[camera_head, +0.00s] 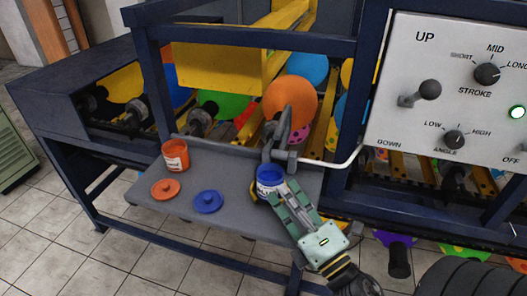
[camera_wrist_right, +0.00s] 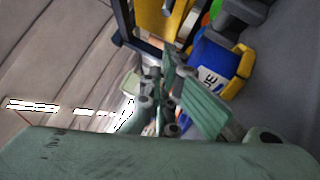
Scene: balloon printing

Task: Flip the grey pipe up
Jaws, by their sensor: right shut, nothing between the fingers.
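A grey pipe (camera_head: 284,128) stands at the back edge of the grey shelf, bent near its base, in front of an orange balloon. My right gripper (camera_head: 274,191) reaches in from the lower right over the shelf. Its fingers are shut and empty, close to the blue paint can (camera_head: 269,174) and nearer the camera than the pipe. In the right wrist view the shut fingers (camera_wrist_right: 165,88) are beside the blue can (camera_wrist_right: 208,66); I cannot tell whether they touch it. The pipe cannot be made out clearly there. My left gripper is not in view.
An orange paint can (camera_head: 175,156) stands on the shelf (camera_head: 237,185). An orange lid (camera_head: 165,189) and a blue lid (camera_head: 208,201) lie in front. A control panel (camera_head: 455,85) is at the right. A dark blue machine frame surrounds the balloons.

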